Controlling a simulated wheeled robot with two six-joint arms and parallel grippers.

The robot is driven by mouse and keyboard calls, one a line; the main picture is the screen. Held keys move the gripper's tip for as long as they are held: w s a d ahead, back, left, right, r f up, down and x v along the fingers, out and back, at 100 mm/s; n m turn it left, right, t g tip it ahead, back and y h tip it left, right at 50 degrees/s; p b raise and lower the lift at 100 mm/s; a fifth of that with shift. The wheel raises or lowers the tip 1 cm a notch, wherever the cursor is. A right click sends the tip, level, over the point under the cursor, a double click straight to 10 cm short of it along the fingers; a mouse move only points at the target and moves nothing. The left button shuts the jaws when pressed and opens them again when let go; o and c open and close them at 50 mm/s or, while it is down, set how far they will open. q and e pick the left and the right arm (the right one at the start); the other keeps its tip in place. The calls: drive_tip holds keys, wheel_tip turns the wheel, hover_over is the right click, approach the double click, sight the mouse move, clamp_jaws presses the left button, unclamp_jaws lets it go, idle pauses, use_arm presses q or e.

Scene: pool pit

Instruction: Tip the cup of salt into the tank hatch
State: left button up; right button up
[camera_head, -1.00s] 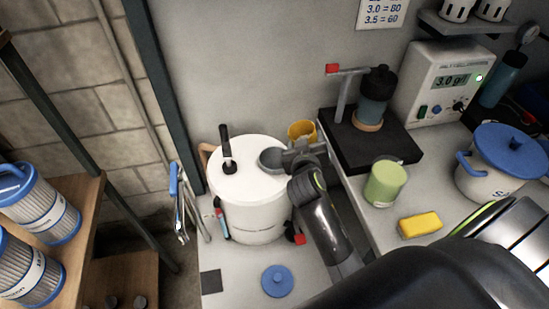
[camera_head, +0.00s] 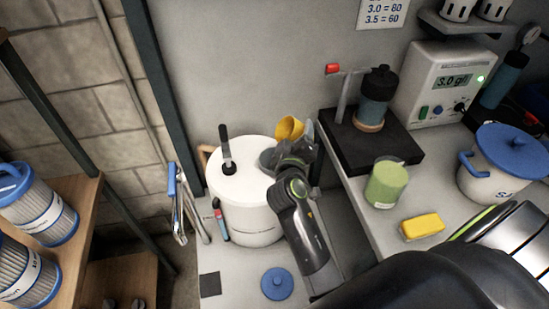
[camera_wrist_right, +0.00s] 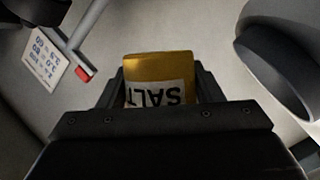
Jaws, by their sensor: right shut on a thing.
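The yellow salt cup (camera_head: 289,128) is tilted toward the left, above the back right of the white tank (camera_head: 243,222). My right gripper (camera_head: 297,143) is shut on it. In the right wrist view the cup (camera_wrist_right: 158,68) sits between the fingers (camera_wrist_right: 160,92), its SALT label upside down. The tank's grey round hatch (camera_head: 267,160) is open, just left of and below the cup, partly hidden by my gripper. The hatch rim also shows at the right of the wrist view (camera_wrist_right: 253,72). Whether salt is falling cannot be seen. My left gripper is not in view.
A blue lid (camera_head: 277,283) lies on the bench in front of the tank. A dark-handled stick (camera_head: 226,150) stands up from the tank top. To the right are a black stand (camera_head: 392,153), a green cup (camera_head: 386,184) and a yellow sponge (camera_head: 422,227).

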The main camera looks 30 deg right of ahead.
drive_tip(key=shift+r+n, duration=0.25)
drive_tip(key=shift+n, duration=0.25)
drive_tip(key=shift+f+h+b, duration=0.3)
drive_tip(key=shift+f+n+t+b, duration=0.15)
drive_tip(key=shift+n+t+b, duration=0.15)
drive_tip(key=shift+n, duration=0.3)
drive_tip(key=shift+a+r+n+t, duration=0.1)
drive_tip(key=shift+r+n+t, duration=0.3)
drive_tip(key=shift+n, duration=0.4)
drive_tip(key=shift+c, duration=0.2)
drive_tip(key=shift+r, duration=0.1)
drive_tip(key=shift+w+a+r+n+t+h, duration=0.1)
drive_tip(key=shift+a+r+n+t+h, duration=0.1)
drive_tip(key=shift+n, duration=0.3)
drive_tip(key=shift+a+r+n+t+h, duration=0.1)
drive_tip(key=shift+r+n, duration=0.1)
drive_tip(key=shift+n, duration=0.3)
drive_tip(key=shift+a+f+n+t+b, duration=0.2)
drive_tip(key=shift+f+n+t+b, duration=0.25)
drive_tip(key=shift+n+b, duration=0.7)
drive_tip(key=shift+w+a+r+n+t+b, duration=0.1)
drive_tip(key=shift+a+r+n+t+b, duration=0.25)
drive_tip(key=shift+n, duration=0.5)
drive_tip(key=shift+w+a+r+n+t+b, duration=0.1)
drive_tip(key=shift+r+n+t+b, duration=0.25)
drive_tip(key=shift+n, duration=0.45)
idle(1.7)
